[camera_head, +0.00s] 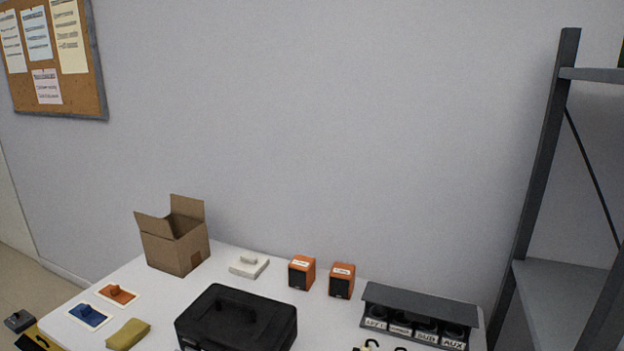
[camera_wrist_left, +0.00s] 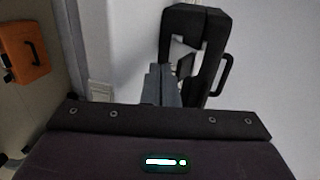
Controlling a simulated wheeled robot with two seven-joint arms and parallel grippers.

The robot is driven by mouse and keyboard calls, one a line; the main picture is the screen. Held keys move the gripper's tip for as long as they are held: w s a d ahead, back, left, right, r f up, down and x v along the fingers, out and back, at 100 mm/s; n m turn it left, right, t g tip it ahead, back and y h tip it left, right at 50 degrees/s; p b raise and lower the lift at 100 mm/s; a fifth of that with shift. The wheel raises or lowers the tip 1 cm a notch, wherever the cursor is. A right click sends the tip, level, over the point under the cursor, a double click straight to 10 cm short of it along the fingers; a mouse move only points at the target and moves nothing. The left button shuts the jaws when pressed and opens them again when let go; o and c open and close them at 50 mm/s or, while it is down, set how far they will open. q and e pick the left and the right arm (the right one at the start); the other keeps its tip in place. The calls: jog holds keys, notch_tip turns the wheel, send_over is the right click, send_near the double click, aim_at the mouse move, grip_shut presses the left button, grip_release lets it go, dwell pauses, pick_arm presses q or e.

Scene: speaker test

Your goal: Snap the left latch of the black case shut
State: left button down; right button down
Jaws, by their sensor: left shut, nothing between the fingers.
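The black case (camera_head: 236,318) stands at the front of the white table in the head view, with a raised handle on its dark lid. The lid looks closed. The case's front is mostly cut off by the picture's lower edge, so I cannot tell how the left latch stands. My left gripper (camera_wrist_left: 196,22) shows in the left wrist view as dark fingers beyond a dark housing with a lit indicator. It is shut with nothing held. The case is not recognisable in that view. My right gripper is in neither view.
A grey shelf (camera_head: 560,290) stands at right.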

pick_arm(q)
jog(key=s+p, duration=0.1)
jog(key=s+a, duration=0.1)
jog(key=s, duration=0.1)
jog(key=s+p, duration=0.1)
jog(key=shift+s+a+p, duration=0.15)
jog(key=shift+a+p, duration=0.2)
